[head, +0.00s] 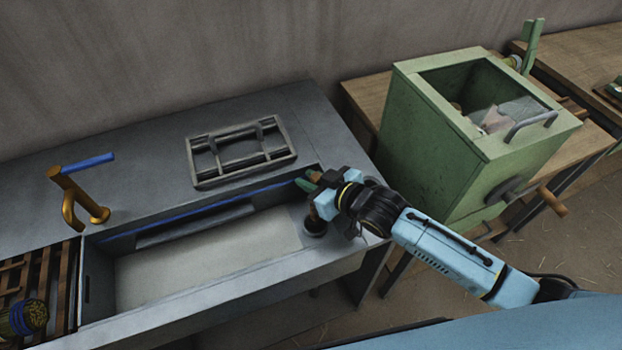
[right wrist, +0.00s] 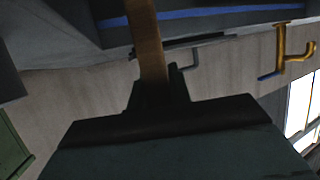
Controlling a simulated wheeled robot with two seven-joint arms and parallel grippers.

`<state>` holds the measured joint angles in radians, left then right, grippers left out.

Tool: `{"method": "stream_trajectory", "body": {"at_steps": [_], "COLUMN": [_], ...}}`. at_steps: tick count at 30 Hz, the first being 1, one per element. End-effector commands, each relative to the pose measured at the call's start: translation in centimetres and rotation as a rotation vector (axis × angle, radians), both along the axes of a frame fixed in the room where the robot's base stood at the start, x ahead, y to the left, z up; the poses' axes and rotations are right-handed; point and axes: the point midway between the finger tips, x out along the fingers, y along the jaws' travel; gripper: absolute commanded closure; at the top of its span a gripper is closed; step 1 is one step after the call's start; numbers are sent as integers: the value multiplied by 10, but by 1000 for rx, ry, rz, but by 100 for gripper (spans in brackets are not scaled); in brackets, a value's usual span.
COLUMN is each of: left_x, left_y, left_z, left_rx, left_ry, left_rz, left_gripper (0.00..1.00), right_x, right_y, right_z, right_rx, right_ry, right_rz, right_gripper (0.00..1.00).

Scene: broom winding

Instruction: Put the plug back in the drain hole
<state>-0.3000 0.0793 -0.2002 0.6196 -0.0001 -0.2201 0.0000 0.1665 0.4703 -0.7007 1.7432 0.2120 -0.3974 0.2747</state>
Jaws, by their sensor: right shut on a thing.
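The sink basin (head: 200,262) is a long grey trough with a pale floor. At its right end is a dark round shape (head: 315,226), the drain hole or the plug's dark lower part; I cannot tell which. My right gripper (head: 313,181) is over this end of the basin, shut on the plug. In the right wrist view the brown handle (right wrist: 147,45) stands out from the dark gripper. Whether the plug touches the hole is hidden. My left gripper is out of view.
A brass tap (head: 75,195) with a blue lever stands behind the basin. A grey metal rack (head: 241,152) lies on the counter behind it. A slatted wooden rack (head: 38,280) is at the left. A tall green box (head: 430,135) stands right of the sink.

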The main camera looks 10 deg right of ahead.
Motion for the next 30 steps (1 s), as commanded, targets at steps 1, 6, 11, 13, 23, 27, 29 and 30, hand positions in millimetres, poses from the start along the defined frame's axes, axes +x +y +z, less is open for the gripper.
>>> {"method": "stream_trajectory", "body": {"at_steps": [1, 6, 11, 13, 23, 27, 29, 30], "left_x": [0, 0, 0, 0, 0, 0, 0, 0], "left_y": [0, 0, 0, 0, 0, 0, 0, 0], "left_z": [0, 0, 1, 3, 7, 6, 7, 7], "left_rx": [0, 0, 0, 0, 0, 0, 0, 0], "left_ry": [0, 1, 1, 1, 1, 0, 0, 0], "left_rz": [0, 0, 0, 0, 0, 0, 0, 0], "left_gripper": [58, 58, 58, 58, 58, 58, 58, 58], "right_x": [0, 0, 0, 0, 0, 0, 0, 0], "right_y": [0, 0, 0, 0, 0, 0, 0, 0], "right_z": [1, 1, 1, 1, 1, 1, 1, 1], "right_rx": [1, 1, 1, 1, 1, 1, 1, 1], "right_ry": [-2, -2, -2, -1, -2, -2, -2, -2], "right_rz": [0, 0, 0, 0, 0, 0, 0, 0], "right_gripper": [100, 100, 100, 100, 100, 100, 100, 100]}}
